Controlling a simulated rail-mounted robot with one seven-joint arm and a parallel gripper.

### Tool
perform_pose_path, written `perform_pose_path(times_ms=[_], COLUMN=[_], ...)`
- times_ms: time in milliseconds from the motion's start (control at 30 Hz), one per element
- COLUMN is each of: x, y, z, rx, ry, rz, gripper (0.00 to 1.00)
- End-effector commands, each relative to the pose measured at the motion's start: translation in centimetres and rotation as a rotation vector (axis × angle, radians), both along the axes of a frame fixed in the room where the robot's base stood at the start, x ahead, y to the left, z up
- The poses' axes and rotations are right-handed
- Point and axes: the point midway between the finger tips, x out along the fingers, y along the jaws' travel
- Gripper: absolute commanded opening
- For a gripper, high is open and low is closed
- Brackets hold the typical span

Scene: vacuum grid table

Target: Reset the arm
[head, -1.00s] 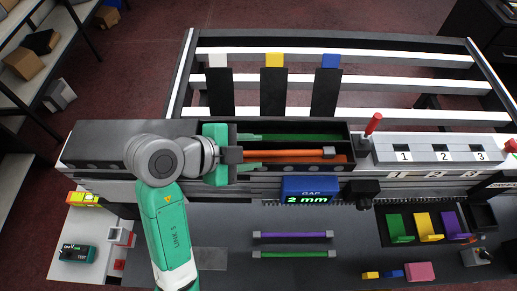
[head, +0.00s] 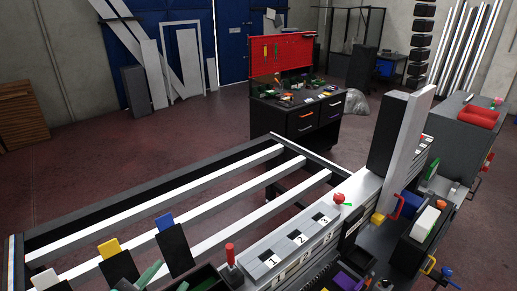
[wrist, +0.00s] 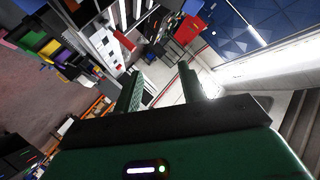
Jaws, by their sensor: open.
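My gripper (wrist: 160,88) shows in the wrist view with its two fingers spread apart. Nothing is held between them. The wrist view looks out across the room, tilted, with the floor, shelving and a pale wall beyond the fingers. In the head view, green pieces at the bottom left edge look like my fingertips, but most of the arm is out of frame. The vacuum grid table (head: 215,197) with its white slats spans the lower left of the head view.
White, yellow (head: 109,247) and blue (head: 164,222) tabs stand on dark plates at the grid. A red-handled lever (head: 230,254) stands beside the numbered block (head: 285,246). A workbench (head: 297,117) with a red pegboard (head: 281,62) stands behind. Open floor (head: 110,160) lies at left.

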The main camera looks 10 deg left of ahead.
Motion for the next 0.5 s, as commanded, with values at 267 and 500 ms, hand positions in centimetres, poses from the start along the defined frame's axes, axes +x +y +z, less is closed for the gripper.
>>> perform_pose_path(times_ms=[267,500], x=[1.8,-2.6], y=[-13.9,-20.8], z=[21.3,30.6], rx=[-0.331,-0.591], ry=[-0.596,-0.898], rz=[0.004,-0.129], gripper=[0.41,0.41])
